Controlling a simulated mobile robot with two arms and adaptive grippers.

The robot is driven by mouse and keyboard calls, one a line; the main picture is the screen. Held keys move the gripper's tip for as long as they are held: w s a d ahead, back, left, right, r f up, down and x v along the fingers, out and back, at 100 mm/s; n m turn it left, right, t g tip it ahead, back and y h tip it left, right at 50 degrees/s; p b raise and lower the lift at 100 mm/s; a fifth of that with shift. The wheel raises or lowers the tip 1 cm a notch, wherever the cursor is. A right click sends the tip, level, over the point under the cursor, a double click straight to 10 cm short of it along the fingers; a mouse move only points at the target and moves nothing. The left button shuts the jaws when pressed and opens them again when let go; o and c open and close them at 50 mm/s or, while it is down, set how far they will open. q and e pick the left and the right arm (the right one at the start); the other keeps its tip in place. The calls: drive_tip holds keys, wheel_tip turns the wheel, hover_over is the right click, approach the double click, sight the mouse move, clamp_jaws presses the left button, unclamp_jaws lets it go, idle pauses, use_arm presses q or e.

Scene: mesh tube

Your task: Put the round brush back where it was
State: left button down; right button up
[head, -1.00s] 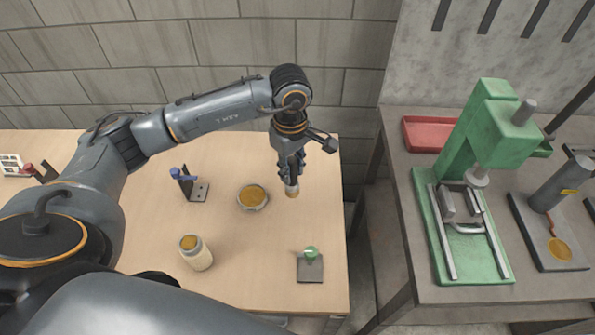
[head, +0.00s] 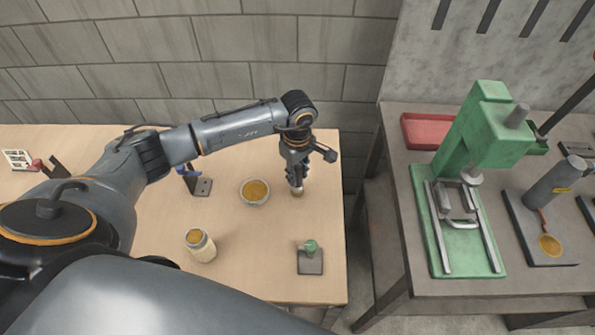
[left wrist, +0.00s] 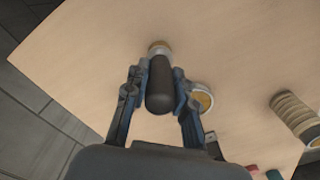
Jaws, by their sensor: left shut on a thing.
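My left gripper (head: 296,182) is shut on the round brush, over the right part of the wooden table. My right gripper is not in view.
A round dish (head: 255,191) stands left of the gripper. A pale jar (head: 201,246), a dark stand with a green knob (head: 310,260) and a dark bracket with a blue piece (head: 199,185) stand around. A green press (head: 480,150) is on the grey bench (head: 400,170).

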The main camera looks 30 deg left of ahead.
use_arm(q)
drive_tip(key=c, duration=1.5)
unclamp_jaws()
drive_tip(key=shift+f, duration=0.15)
drive_tip(key=o, duration=0.4)
drive_tip(key=shift+r+p, duration=0.3)
drive_tip(key=shift+r+b, duration=0.35)
drive_tip(key=shift+b, duration=0.05)
wheel_tip(320, 180, up, 11)
drive_tip(key=b, duration=0.3)
drive_tip(key=shift+f, duration=0.2)
drive_tip(key=shift+r, duration=0.3)
